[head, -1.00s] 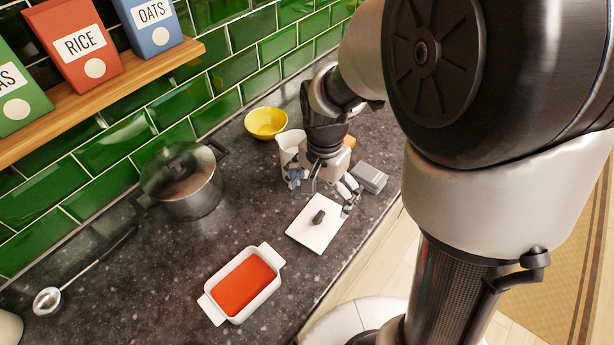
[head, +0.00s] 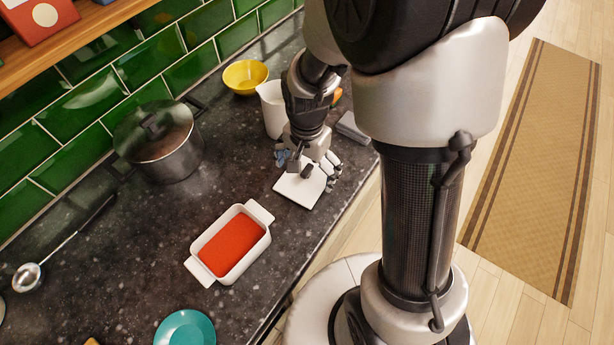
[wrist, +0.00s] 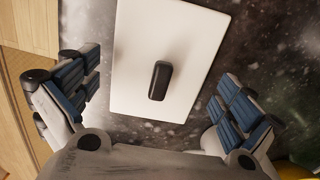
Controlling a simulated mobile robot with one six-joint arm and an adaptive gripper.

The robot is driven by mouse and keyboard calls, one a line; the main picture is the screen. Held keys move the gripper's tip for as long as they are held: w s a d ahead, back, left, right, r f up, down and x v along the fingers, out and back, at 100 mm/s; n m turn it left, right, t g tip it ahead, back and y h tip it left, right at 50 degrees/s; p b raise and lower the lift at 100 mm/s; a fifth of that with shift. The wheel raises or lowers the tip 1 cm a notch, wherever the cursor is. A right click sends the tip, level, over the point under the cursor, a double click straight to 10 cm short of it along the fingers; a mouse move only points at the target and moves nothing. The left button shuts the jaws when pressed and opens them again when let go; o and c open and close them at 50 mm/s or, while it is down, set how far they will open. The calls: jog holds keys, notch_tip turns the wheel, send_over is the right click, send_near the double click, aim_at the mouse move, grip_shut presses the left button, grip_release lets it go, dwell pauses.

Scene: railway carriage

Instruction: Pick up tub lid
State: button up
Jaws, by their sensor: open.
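The tub lid (head: 300,190) is a flat white rectangle with a dark knob at its middle, lying on the dark speckled counter. In the wrist view the lid (wrist: 200,50) lies ahead of my gripper, with its dark knob (wrist: 160,80) between the lines of the two fingers. My gripper (head: 306,168) is open and empty, just over the lid. In the wrist view my gripper (wrist: 158,95) has its blue-padded fingers wide apart, one on each side of the lid. The gap between fingertips and counter cannot be told.
A white tub with red content (head: 232,246) stands left of the lid. A lidded pot (head: 165,150), a white jug (head: 273,108), a yellow bowl (head: 245,76) and a grey box (head: 352,127) stand around. A teal plate (head: 185,328) is at the front. The counter edge is right of the lid.

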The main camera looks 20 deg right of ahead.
jog(key=shift+c, duration=0.2)
jog(key=c, duration=0.9)
jog(key=shift+s, duration=0.25)
jog(key=c, duration=1)
jog(key=shift+f, duration=0.1)
jog(key=shift+c, duration=0.3)
